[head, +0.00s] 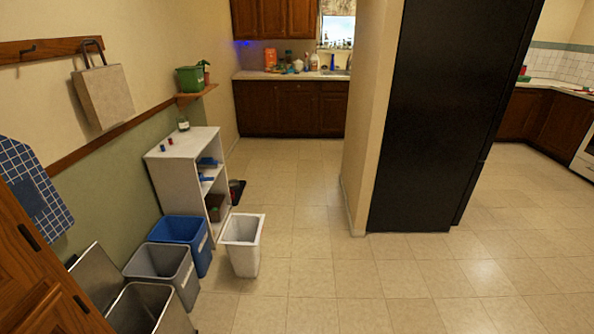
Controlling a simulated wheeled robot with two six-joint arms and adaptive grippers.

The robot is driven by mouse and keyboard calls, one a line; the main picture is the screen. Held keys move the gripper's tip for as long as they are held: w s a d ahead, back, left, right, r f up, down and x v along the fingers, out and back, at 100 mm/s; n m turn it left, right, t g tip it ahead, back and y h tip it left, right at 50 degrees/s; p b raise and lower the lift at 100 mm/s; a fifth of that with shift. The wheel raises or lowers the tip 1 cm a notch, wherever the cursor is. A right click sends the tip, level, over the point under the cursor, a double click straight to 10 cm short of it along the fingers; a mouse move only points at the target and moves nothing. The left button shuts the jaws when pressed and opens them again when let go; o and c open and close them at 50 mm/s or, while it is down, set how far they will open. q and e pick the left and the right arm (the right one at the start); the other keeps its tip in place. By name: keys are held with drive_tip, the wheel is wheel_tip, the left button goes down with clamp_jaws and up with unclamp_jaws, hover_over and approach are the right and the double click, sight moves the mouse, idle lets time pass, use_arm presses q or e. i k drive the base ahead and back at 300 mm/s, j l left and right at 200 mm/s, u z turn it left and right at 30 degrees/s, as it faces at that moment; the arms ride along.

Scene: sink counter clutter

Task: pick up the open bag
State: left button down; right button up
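The open bag is not clear at this distance. An orange package (270,58), perhaps a bag, stands at the left of the far counter (253,75); whether its top is open cannot be told. A tan bag (103,97) with a dark handle hangs from a wall rail at the upper left. Neither of my grippers is in view.
Grey bins (163,272), a blue bin (205,250), a white bin (242,262) and a white shelf (160,183) line the left wall. A black fridge (440,120) and wall end (357,130) stand centre-right. Open tiled floor (285,180) leads to the counter.

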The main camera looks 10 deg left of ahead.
sight(241, 238)
drive_tip(key=i+l+u, duration=0.15)
drive_tip(key=i+u, duration=0.3)
drive_tip(key=i, duration=0.15)
drive_tip(key=i+l+u, duration=0.4)
drive_tip(key=i, duration=0.15)
drive_tip(key=i+l+u, duration=0.95)
drive_tip(key=l+u, duration=0.25)
drive_tip(key=i+l+u, duration=0.15)
drive_tip(key=l+u, duration=0.4)
drive_tip(key=l, duration=0.2)
drive_tip(key=i, duration=0.05)
